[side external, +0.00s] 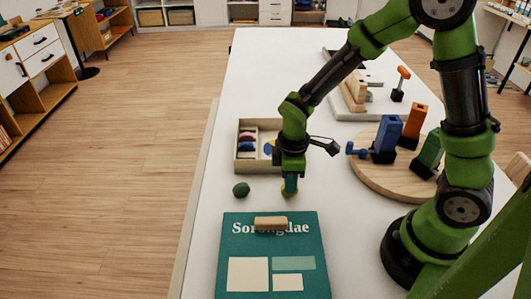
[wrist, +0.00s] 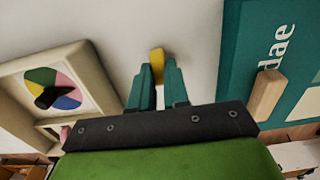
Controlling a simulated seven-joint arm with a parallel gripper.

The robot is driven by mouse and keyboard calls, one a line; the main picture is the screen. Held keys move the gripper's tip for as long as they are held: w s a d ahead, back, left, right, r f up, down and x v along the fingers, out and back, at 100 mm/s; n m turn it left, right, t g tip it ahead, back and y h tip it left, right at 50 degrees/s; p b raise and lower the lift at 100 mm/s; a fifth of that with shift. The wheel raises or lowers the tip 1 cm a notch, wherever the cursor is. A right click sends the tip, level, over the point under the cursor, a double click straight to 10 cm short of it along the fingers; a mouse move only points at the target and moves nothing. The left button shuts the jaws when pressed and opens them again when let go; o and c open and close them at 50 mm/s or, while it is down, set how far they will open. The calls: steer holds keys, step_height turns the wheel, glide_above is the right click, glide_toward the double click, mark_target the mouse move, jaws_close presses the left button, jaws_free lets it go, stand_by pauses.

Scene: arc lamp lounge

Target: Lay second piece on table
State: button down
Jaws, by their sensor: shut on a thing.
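My gripper (side external: 290,182) points down over the white table (side external: 215,190), just right of a dark green piece (side external: 241,189) lying on the table. Its teal fingers (wrist: 158,80) are shut on a small yellow piece (wrist: 157,60), which shows at the fingertips in the wrist view. In the side view the yellow piece (side external: 285,193) is mostly hidden by the fingers. It is at or very near the table surface; I cannot tell whether it touches.
A shallow beige box (side external: 237,163) with coloured pieces and a spinner stands behind my gripper. A teal board (side external: 232,254) with a wooden block (side external: 270,223) on it lies in front. A round wooden board (side external: 375,187) with coloured blocks is to the right.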

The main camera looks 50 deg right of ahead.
steer(key=c, duration=1.1)
jaws_free()
steer(key=shift+f, duration=0.1)
step_height(320, 180, up, 11)
steer(key=s+d+r+m+t+y, duration=0.1)
steer(key=s+d+r+m+t, duration=0.1)
steer(key=s+r+m+t, duration=0.5)
steer(key=shift+s+d+r+m+y, duration=0.15)
steer(key=shift+s+r+m+y, duration=0.55)
steer(key=shift+r+m, duration=1.9)
steer(key=shift+s+f+m+h, duration=0.3)
steer(key=shift+f+m, duration=0.1)
steer(key=shift+f, duration=0.15)
